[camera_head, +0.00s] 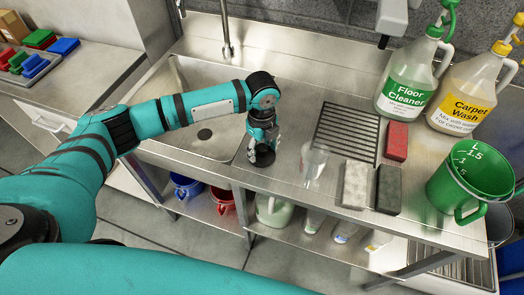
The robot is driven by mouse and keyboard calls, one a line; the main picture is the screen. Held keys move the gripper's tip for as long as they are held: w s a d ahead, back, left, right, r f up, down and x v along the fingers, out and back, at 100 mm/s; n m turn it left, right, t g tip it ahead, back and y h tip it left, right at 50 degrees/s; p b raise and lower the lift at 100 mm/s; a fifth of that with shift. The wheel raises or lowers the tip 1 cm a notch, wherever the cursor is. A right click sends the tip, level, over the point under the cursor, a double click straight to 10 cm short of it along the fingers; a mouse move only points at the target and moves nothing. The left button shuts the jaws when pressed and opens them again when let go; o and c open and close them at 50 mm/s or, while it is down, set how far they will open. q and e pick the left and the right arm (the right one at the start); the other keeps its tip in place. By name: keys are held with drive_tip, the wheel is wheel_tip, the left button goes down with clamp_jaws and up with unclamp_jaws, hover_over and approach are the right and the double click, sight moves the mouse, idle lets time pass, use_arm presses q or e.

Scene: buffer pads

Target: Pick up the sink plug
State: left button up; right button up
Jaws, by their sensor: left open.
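The sink plug (264,157) looks like a small round black piece on the steel counter, just right of the sink basin. My left gripper (262,146) points down right over it, with its fingers open at the plug. The fingers hide part of the plug, and I cannot tell whether they touch it. My right gripper is not in view.
The sink basin (222,149) with its drain (204,134) lies to the left. A clear glass (314,165) stands close right of my gripper. Beyond are grey pads (355,185), a red block (397,141), a green jug (462,180) and cleaner bottles (407,82).

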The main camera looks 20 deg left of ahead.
use_arm(q)
drive_tip(key=shift+f, duration=0.15)
clamp_jaws()
idle(0.5)
